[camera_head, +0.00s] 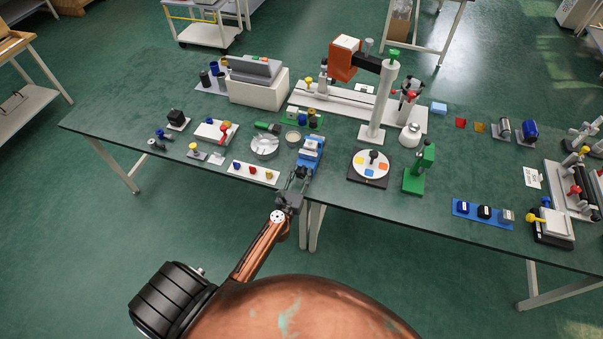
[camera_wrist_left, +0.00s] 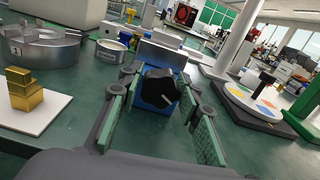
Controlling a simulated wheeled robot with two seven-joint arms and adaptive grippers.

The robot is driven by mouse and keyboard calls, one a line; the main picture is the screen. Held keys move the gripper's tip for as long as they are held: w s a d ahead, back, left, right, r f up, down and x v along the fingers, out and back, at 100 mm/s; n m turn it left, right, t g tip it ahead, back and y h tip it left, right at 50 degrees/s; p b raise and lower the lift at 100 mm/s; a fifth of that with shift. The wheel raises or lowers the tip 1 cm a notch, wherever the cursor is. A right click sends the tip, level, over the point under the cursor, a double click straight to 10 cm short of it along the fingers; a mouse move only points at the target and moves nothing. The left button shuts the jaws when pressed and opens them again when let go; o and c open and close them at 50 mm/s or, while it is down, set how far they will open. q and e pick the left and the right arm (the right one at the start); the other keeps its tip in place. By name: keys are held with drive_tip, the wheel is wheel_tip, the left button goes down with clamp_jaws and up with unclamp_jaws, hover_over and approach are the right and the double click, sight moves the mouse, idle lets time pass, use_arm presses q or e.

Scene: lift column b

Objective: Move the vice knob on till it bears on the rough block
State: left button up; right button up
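The blue vice (camera_head: 311,155) stands near the table's front edge in the head view. A grey jaw plate (camera_wrist_left: 163,56) rises behind the knob. I cannot make out the rough block; the jaws hide what lies behind them. My left gripper (camera_head: 294,183) is in front of the vice, at the table edge. In the left wrist view its green-padded fingers are open either side of the knob, with gaps visible. My right gripper is not in view.
Left of the vice are a round grey fixture (camera_head: 264,147) and a white strip (camera_head: 250,174) with coloured knobs. A colour dial (camera_head: 370,164) and a green stand (camera_head: 417,172) are to its right. Bare table lies between vice and dial.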

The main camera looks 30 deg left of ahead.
use_arm(q)
drive_tip(key=c, duration=0.7)
drive_tip(key=shift+m, duration=0.3)
drive_tip(key=m+p, duration=0.1)
drive_tip(key=m, duration=0.2)
drive_tip(key=shift+m, duration=0.4)
drive_tip(key=m+p, duration=0.1)
drive_tip(key=m, duration=0.4)
drive_tip(key=shift+p, duration=0.35)
drive_tip(key=m+p, duration=0.1)
drive_tip(key=m, duration=0.5)
drive_tip(key=shift+m+p, duration=0.4)
drive_tip(key=m+p, duration=0.1)
drive_tip(key=m, duration=0.3)
drive_tip(key=shift+m, duration=0.4)
